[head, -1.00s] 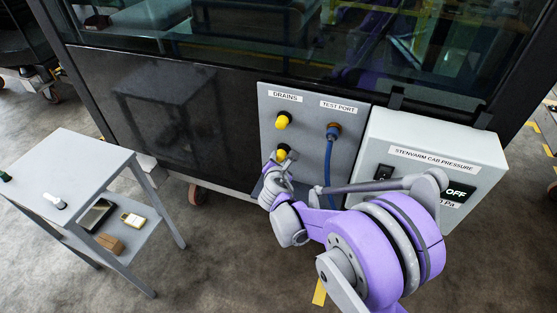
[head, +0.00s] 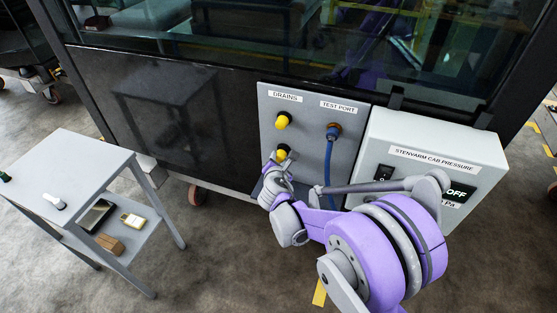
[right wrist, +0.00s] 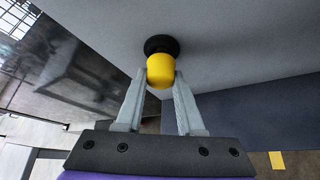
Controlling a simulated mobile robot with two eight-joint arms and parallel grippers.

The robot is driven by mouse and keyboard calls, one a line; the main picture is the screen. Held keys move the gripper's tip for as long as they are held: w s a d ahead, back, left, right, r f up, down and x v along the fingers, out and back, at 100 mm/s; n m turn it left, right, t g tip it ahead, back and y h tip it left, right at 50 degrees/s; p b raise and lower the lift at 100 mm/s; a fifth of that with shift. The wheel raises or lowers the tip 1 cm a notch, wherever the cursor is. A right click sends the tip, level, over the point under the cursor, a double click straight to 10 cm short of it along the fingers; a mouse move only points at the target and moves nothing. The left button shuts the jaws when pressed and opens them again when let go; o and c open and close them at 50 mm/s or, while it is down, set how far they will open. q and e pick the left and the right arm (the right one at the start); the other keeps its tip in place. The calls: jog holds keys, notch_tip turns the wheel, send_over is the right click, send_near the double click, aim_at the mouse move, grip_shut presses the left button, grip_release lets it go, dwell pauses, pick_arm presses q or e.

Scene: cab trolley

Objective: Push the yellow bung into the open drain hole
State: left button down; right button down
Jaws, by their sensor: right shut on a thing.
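The yellow bung (right wrist: 161,70) is between the fingertips of my right gripper (right wrist: 160,82), which is shut on it. In the right wrist view the bung's far end meets a black round fitting (right wrist: 161,44) on the grey panel; how deep it sits is hidden. In the head view the bung (head: 283,151) shows at the lower drain, just beyond my right gripper (head: 280,164). A second yellow bung (head: 283,120) sits in the upper drain under the DRAINS label. My left gripper is not in view.
A blue hose (head: 328,165) hangs from the TEST PORT right of the drains. A white cab pressure box (head: 430,155) reading OFF stands further right. A grey trolley (head: 105,165) with small items on its shelves stands at the left.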

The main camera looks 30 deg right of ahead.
jog(key=shift+w+d, duration=0.3)
jog(key=shift+d, duration=0.05)
jog(key=shift+c, duration=2.2)
grip_release()
jog(key=v, duration=1.1)
jog(key=shift+p, duration=0.3)
jog(key=shift+w+f, duration=0.1)
jog(key=o, duration=0.4)
jog(key=shift+o, duration=0.2)
